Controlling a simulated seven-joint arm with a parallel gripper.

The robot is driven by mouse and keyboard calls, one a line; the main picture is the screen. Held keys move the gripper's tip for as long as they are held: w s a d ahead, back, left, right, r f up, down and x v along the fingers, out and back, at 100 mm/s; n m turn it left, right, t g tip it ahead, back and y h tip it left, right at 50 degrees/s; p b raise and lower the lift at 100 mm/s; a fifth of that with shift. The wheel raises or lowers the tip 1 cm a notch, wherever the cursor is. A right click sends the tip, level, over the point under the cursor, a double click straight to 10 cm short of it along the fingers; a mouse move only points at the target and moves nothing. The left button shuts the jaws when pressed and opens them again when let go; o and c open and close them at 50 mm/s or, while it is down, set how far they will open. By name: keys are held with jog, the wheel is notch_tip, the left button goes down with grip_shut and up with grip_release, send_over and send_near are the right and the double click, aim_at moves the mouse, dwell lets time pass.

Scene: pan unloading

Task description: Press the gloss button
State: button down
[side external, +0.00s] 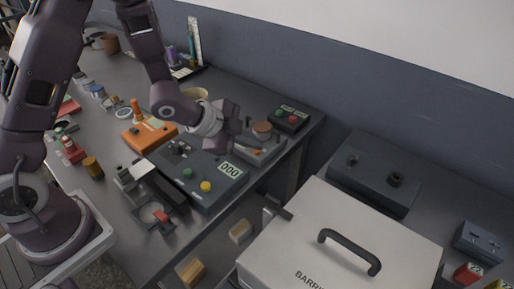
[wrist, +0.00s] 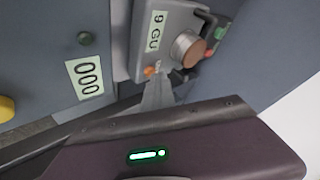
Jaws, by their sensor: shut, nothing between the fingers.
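A light grey gloss meter (wrist: 168,22) shows in the wrist view with a display reading "9 GU" and a round copper-coloured piece (wrist: 187,49) on top. A small orange button (wrist: 150,71) sits near its lower edge, by the fingertips. In the side view the gloss meter (side external: 270,151) stands near the table's far right edge, partly hidden by my gripper (side external: 236,143). My gripper is shut and empty, and its fingers (wrist: 158,92) point at the button end of the meter. Whether they touch the button I cannot tell.
A dark box (side external: 208,170) with green and yellow buttons and a "000" display stands beside the meter. A dark box (side external: 290,118) with red and green buttons stands behind it. An orange device (side external: 149,134) is further left. A large lidded white box (side external: 330,240) is at front right.

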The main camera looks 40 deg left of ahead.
aim_at(253, 154)
jog(key=shift+r, duration=0.9)
notch_tip(253, 154, up, 5)
jog(key=shift+r, duration=0.1)
dwell(0.3)
dwell(0.4)
